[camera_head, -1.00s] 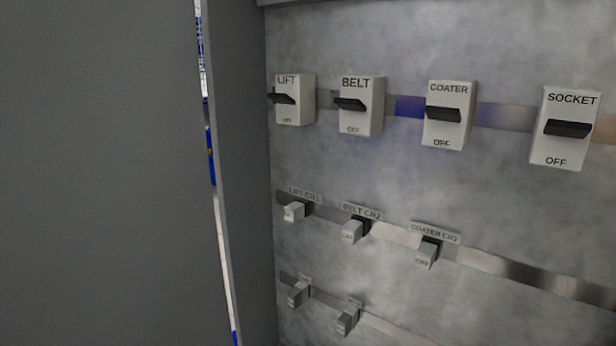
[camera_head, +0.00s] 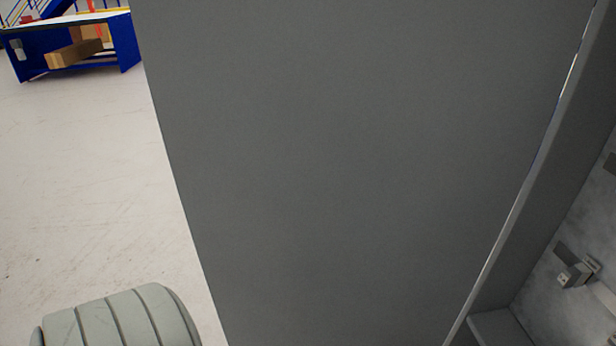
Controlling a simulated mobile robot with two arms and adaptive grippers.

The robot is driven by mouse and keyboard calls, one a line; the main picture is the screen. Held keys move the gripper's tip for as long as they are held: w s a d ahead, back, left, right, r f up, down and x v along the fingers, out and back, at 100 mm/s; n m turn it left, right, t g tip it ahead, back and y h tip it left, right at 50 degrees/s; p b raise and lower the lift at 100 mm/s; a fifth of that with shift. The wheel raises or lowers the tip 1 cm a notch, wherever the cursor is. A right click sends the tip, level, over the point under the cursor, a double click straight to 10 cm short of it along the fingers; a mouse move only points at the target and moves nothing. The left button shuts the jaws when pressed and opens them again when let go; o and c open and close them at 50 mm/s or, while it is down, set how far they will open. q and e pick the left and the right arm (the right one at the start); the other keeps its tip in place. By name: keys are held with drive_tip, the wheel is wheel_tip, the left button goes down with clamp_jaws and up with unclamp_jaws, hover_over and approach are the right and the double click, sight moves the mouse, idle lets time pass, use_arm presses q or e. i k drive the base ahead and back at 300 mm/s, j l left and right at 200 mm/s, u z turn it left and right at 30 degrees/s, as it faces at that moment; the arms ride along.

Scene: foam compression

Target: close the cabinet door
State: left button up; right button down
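The grey cabinet door (camera_head: 350,170) fills the middle of the head view and stands open. A narrow bright gap runs along its right side, between it and the cabinet's side wall (camera_head: 545,190). Part of the cabinet's inside (camera_head: 570,315) shows at the lower right, with a small switch (camera_head: 575,273) on its back panel. Neither gripper is in view. A ribbed pale grey rounded part at the lower left seems to be a piece of my arm, left of the door's lower edge.
Pale open floor (camera_head: 80,190) lies left of the door. A blue bench or frame (camera_head: 125,40) with a brown box (camera_head: 75,53) stands at the far upper left.

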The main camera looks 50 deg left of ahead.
sight(345, 172)
drive_tip(key=k+j+z, duration=0.3)
drive_tip(key=j, duration=0.5)
drive_tip(key=k+j+z, duration=0.35)
drive_tip(key=k+j, duration=0.15)
drive_tip(key=j, duration=0.25)
drive_tip(key=k+j+z, duration=0.3)
drive_tip(key=k+j, duration=0.2)
drive_tip(key=j+z, duration=0.2)
drive_tip(key=j, duration=0.25)
drive_tip(key=k+j+z, duration=0.2)
drive_tip(key=j, duration=0.25)
drive_tip(key=j+z, duration=0.15)
drive_tip(key=j, duration=0.3)
drive_tip(key=k+j+z, duration=0.2)
drive_tip(key=j, duration=0.2)
drive_tip(key=j+z, duration=0.2)
drive_tip(key=j, duration=0.25)
drive_tip(key=i+j+z, duration=0.15)
drive_tip(key=j, duration=0.5)
drive_tip(key=j+z, duration=0.1)
drive_tip(key=j, duration=0.55)
drive_tip(key=i, duration=0.05)
